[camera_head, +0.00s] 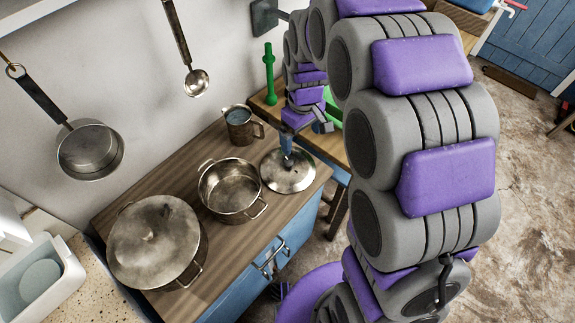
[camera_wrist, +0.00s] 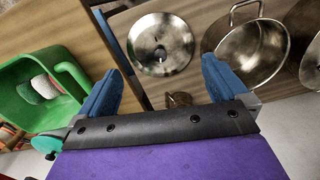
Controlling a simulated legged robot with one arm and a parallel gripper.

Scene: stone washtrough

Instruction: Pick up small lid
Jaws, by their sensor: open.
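The small lid (camera_head: 273,178) is a round metal lid with a dark knob, lying on the wooden cabinet top. In the wrist view the small lid (camera_wrist: 150,62) lies beyond and between my two blue fingers, its knob near its middle. My gripper (camera_head: 287,148) hangs above the lid, pointing down. In the wrist view my gripper (camera_wrist: 161,66) is open, with nothing between the fingers. In the head view the fingers overlap the knob area, so I cannot tell the exact gap to it.
An open metal pot (camera_head: 232,190) stands left of the lid. A larger lidded pot (camera_head: 155,240) stands farther left. A metal mug (camera_head: 240,126) stands behind. A green tub (camera_wrist: 40,95) with a pale object inside sits on the neighbouring surface.

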